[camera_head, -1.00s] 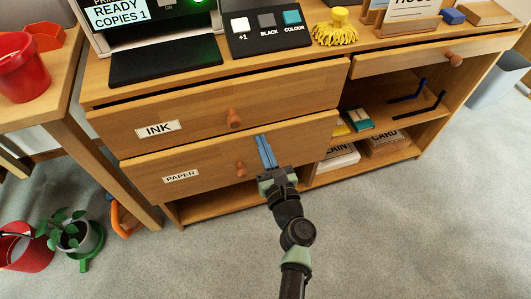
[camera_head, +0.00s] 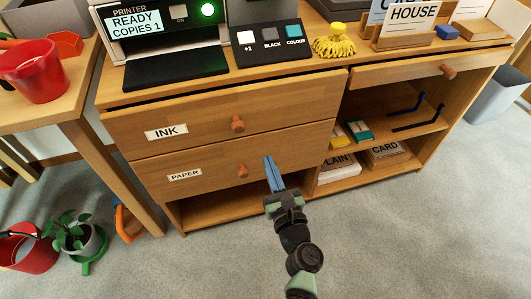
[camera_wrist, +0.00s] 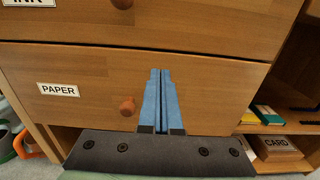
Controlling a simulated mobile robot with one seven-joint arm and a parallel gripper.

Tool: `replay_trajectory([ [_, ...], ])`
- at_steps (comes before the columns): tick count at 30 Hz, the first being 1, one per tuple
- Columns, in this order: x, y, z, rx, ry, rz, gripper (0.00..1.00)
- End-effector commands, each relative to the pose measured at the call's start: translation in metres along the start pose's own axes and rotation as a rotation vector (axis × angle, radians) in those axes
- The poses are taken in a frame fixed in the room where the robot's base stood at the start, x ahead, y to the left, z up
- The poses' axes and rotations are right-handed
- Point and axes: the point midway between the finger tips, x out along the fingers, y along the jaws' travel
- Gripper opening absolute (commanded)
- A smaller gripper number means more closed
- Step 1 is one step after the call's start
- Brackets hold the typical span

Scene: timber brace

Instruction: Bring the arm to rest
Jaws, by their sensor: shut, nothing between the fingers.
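My gripper (camera_head: 268,159) has two blue fingers held together, with nothing between them. In the head view it is in front of the PAPER drawer (camera_head: 215,165), just right of that drawer's round wooden knob (camera_head: 243,171). The wrist view shows the shut fingers (camera_wrist: 160,73) pointing toward the drawer front, right of the knob (camera_wrist: 127,106). They seem apart from the drawer, though the exact gap is hard to tell. The INK drawer (camera_head: 200,122) lies directly above. Both drawers look shut or nearly so.
A printer (camera_head: 160,25), a button panel (camera_head: 270,42) and a yellow tufted item (camera_head: 334,42) stand on the cabinet top. Open shelves to the right hold paper packs (camera_head: 385,150). A potted plant (camera_head: 75,235) and red bucket (camera_head: 28,250) stand at left.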

Motion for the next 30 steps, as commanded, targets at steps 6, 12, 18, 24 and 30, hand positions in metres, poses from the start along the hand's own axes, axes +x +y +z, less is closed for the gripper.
replay_trajectory([
  [6,-0.049,-0.001,0.003,0.002,0.002,-0.003,0.00],
  [12,-0.072,-0.001,0.002,0.001,0.000,-0.001,0.00],
  [18,-0.078,-0.001,0.001,0.001,-0.001,0.000,0.00],
  [24,-0.073,-0.001,0.007,-0.038,-0.005,0.008,0.00],
  [30,-0.031,0.003,0.089,-0.550,-0.061,0.069,0.00],
])
